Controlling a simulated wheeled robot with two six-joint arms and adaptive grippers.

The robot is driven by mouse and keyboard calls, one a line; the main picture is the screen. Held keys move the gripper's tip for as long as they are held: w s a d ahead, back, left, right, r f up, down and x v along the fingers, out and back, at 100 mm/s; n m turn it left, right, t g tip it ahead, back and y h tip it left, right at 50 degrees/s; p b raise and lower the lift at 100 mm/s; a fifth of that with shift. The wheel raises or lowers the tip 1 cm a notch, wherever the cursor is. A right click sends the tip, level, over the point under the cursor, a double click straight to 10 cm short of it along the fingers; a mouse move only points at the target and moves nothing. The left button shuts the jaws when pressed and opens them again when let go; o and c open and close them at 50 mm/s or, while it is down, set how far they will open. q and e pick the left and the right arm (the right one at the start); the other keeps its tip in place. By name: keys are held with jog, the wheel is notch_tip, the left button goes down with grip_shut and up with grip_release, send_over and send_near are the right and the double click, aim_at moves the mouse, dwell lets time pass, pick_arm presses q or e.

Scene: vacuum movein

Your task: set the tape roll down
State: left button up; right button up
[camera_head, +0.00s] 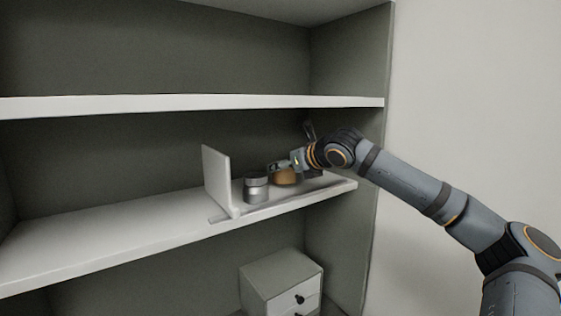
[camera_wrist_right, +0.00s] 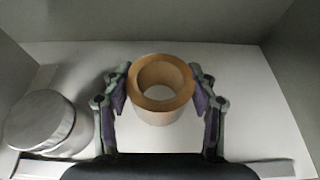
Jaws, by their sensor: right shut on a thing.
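The tape roll (camera_wrist_right: 162,112) is a tan ring between the two fingers of my right gripper (camera_wrist_right: 160,92), which is shut on it. In the head view the tape roll (camera_head: 285,177) is at the middle shelf, to the right of a grey cylinder, with my right gripper (camera_head: 288,165) reaching in from the right. White shelf surface shows through the roll's hole in the wrist view. I cannot tell whether the roll touches the shelf. My left gripper is not in view.
A grey lidded cylinder (camera_head: 256,188) stands left of the roll, also in the wrist view (camera_wrist_right: 40,121). An upright white divider (camera_head: 218,180) stands left of it. The middle shelf (camera_head: 110,240) is clear farther left. A small drawer cabinet (camera_head: 270,280) is below; the upper shelf (camera_head: 190,103) is above.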

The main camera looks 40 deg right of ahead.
jog(key=shift+w+d+r+p, duration=0.1)
jog(key=shift+w+r+p, duration=0.3)
jog(key=shift+w+p, duration=0.6)
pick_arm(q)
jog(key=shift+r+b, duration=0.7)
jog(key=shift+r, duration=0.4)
pick_arm(e)
jog(key=shift+f, duration=1.15)
jog(key=shift+f, duration=0.15)
jog(key=o, duration=1.3)
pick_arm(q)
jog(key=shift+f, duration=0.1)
